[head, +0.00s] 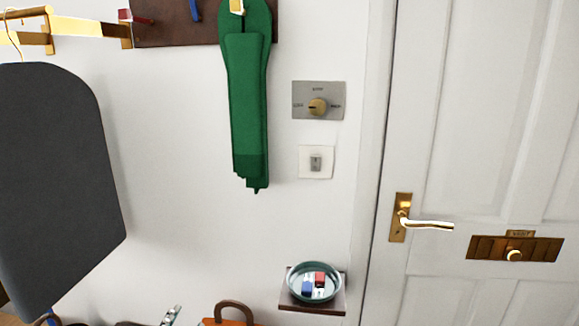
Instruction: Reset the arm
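Neither of my grippers shows in the head view, and no part of my arms can be made out there. The task names no object. The view faces a white wall with a white panelled door (475,110) on the right. I cannot tell the pose of either arm.
A green scarf (247,110) hangs from a dark hook board (178,28). A dark grey garment (60,170) hangs at left. A dial plate (331,89) and a switch (316,161) are on the wall. A dish (293,285) holding small red and blue items sits on a small shelf (312,308).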

